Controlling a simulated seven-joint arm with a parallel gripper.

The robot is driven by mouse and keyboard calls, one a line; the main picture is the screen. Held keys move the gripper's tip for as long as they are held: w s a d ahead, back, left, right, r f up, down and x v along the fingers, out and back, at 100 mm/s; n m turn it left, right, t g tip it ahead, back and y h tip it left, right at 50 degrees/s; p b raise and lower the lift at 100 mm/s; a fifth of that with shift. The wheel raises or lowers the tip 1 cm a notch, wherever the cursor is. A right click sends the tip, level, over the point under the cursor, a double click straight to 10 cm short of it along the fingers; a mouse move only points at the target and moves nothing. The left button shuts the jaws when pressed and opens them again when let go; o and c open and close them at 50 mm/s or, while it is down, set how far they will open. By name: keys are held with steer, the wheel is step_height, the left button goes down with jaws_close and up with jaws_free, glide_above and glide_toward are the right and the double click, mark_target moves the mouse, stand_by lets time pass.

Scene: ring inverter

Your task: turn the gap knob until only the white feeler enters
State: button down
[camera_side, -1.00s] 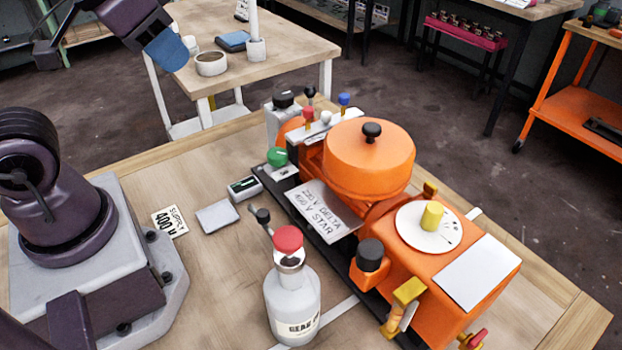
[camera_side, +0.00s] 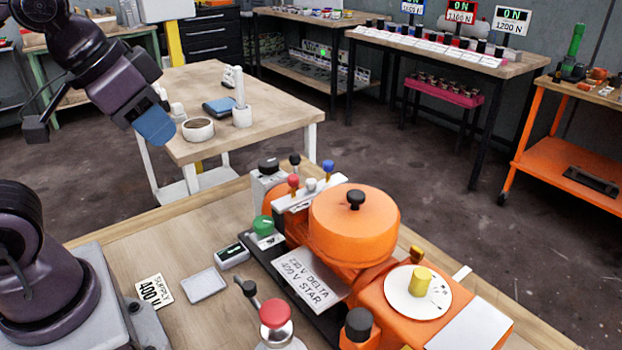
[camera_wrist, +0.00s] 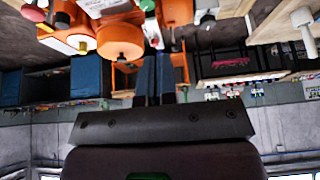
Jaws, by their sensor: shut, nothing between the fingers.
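The orange machine (camera_side: 355,225) stands on the wooden bench. A yellow knob (camera_side: 421,281) sits on a round white dial (camera_side: 402,298) on its top; I cannot read the dial's setting. Red (camera_side: 293,182), white (camera_side: 311,184) and blue (camera_side: 328,167) tops stand in a row on a pale holder behind the round orange cover, and may be the feelers. My gripper (camera_side: 155,128) is high at the upper left, well away from the machine. Its blue fingers are together and empty, as the wrist view (camera_wrist: 155,78) shows. The machine appears upside down there.
A label plate (camera_side: 310,277) leans there.

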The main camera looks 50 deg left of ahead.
steer(key=c, duration=1.6)
jaws_free()
steer(key=o, duration=0.3)
steer(key=shift+w+f, duration=0.1)
steer(key=shift+f, duration=0.25)
steer(key=g, duration=0.6)
glide_above(311, 181)
steer(key=shift+f, duration=0.5)
step_height(311, 181, down, 12)
steer(key=shift+f, duration=0.15)
